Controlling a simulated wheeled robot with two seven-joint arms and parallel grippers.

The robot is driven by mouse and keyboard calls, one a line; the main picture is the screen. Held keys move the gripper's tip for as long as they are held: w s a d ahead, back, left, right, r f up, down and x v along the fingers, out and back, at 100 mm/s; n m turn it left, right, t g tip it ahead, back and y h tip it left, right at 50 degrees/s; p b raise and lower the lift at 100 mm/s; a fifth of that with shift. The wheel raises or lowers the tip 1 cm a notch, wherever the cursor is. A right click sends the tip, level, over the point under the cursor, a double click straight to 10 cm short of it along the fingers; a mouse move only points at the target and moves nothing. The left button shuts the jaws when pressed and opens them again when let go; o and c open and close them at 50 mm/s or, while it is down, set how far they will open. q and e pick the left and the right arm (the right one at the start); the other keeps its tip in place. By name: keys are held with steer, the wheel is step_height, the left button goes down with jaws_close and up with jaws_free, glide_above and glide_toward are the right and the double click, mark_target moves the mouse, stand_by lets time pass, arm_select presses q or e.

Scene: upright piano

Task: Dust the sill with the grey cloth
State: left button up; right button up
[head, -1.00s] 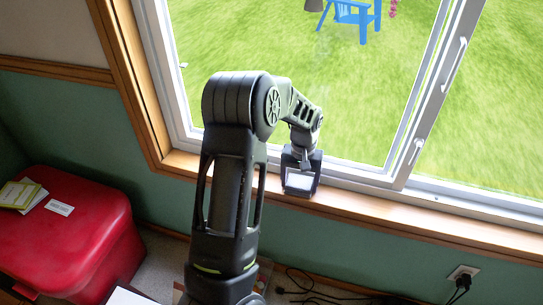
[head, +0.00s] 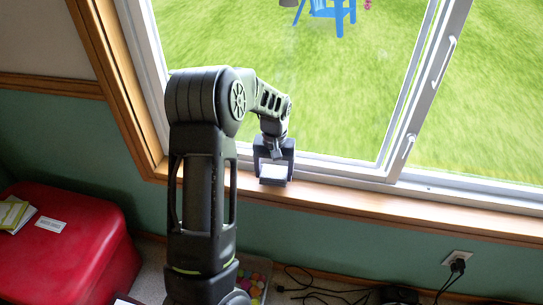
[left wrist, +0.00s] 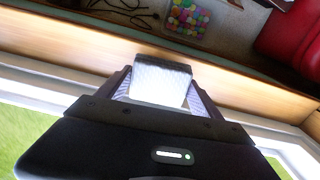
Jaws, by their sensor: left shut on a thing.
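My left gripper (head: 273,162) is over the wooden window sill (head: 400,211), near the sill's left part, below the window pane. It is shut on a pale, whitish-grey folded cloth (head: 273,174). In the left wrist view the cloth (left wrist: 160,83) sticks out between the fingers, with a dark far edge, and the sill (left wrist: 235,92) runs behind it. The cloth is at the sill's surface, but I cannot tell whether it touches. The fingers partly hide the cloth. My right gripper is not in view.
The window frame (head: 340,168) rises right behind the sill. A red box (head: 70,245) with papers on top stands at the lower left. Colourful balls in a clear bin (head: 257,275), black cables (head: 320,290) and a wall outlet (head: 457,258) are below. The sill to the right is clear.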

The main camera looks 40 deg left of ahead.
arm_select(q)
steer(key=shift+a+r+p, duration=0.15)
steer(key=shift+r+p, duration=0.4)
steer(key=shift+r, duration=0.35)
steer(key=shift+r+p, duration=1.2)
steer(key=shift+r, duration=0.45)
